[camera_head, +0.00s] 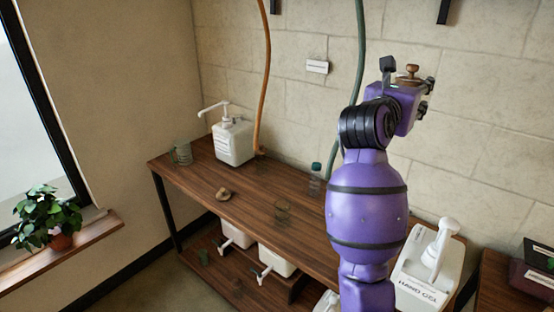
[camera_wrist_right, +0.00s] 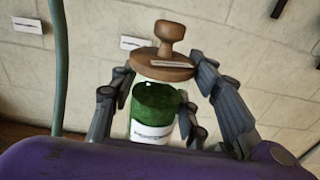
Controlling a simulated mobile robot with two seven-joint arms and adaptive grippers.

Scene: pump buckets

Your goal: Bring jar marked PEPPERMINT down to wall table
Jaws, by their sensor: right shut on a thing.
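A glass jar with a green filling, a white label and a round wooden knobbed lid shows in the right wrist view (camera_wrist_right: 153,108). Its label is too small to read. My right gripper (camera_wrist_right: 165,105) is shut on the jar, with dark fingers on both sides of it. In the head view only the jar's wooden lid (camera_head: 408,76) shows above my right gripper (camera_head: 405,90), high in front of the wall. The brown wooden wall table (camera_head: 255,184) stands below and to the left. My left gripper is out of view.
On the table stand a white pump bucket (camera_head: 233,142), a clear glass (camera_head: 181,154), another glass (camera_head: 283,211), a small bottle (camera_head: 315,179) and a small brown thing (camera_head: 223,195). Orange (camera_head: 265,60) and green (camera_head: 361,50) hoses hang at the wall. A HAND GEL bucket (camera_head: 425,268) stands right.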

